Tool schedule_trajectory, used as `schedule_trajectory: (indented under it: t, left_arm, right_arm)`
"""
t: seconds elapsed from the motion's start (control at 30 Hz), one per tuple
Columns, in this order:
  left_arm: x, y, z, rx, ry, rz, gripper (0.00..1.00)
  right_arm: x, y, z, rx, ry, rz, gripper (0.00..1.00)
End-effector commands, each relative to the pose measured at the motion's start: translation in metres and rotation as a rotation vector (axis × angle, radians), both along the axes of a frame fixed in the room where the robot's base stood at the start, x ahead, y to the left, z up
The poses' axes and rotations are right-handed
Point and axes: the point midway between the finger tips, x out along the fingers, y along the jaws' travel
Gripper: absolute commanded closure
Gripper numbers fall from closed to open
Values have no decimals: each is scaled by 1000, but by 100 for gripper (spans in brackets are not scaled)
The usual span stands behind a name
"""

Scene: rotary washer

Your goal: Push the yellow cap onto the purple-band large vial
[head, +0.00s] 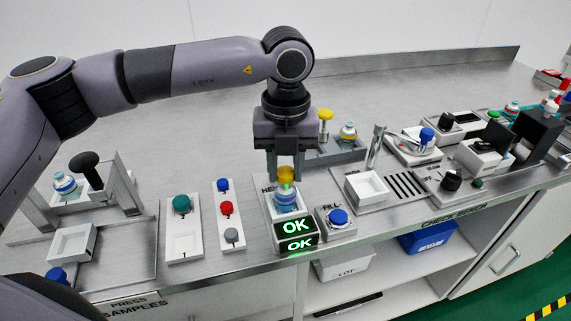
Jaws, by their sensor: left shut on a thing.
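Directly below is a large vial (286,199) with blue contents, standing upright in the station. Its band is too small to make out clearly. The cap is at the vial's mouth, but I cannot tell whether it is seated or just above it. A lit display (296,226) in front of the vial reads OK in green. My right gripper is not in view.
Behind the station, a tray (345,154) holds a yellow-topped piece (325,120) and another vial (348,131). A blue FILL button (338,217) is at the right, and a colored-button panel (227,213) at the left. The back of the bench is clear.

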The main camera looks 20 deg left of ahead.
Motion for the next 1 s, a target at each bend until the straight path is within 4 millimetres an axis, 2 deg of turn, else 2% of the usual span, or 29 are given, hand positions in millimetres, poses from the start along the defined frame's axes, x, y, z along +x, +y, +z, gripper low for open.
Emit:
schedule_trajectory:
  t: [0.97,1.0]
  left_arm:
    - [0,0,-5,1,0,0,93]
    - [0,0,-5,0,0,0,63]
  right_arm:
    - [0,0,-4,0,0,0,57]
    - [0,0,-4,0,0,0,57]
